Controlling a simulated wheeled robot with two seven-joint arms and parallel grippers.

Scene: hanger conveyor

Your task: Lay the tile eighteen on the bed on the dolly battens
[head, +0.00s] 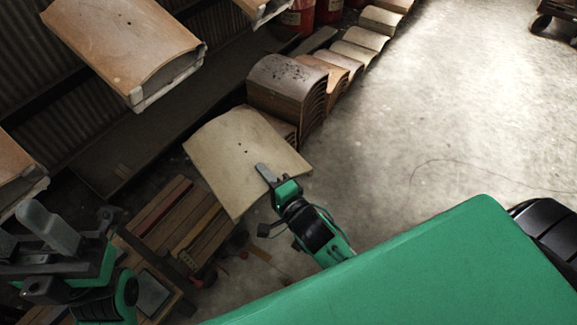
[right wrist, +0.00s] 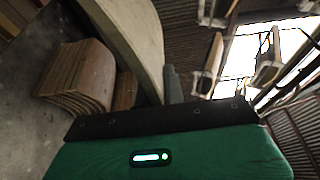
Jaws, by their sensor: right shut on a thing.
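Below and left of the tile are the wooden dolly battens (head: 165,222), partly covered by the tile in the head view. My left gripper (head: 30,235) is at the lower left, its grey fingers apart and empty.
A stack of curved tiles (head: 283,85) stands behind the held tile, with more stacks (head: 352,52) in a row beyond. Large tiles (head: 125,45) hang at the upper left. A dark beam (head: 150,135) runs behind the battens.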

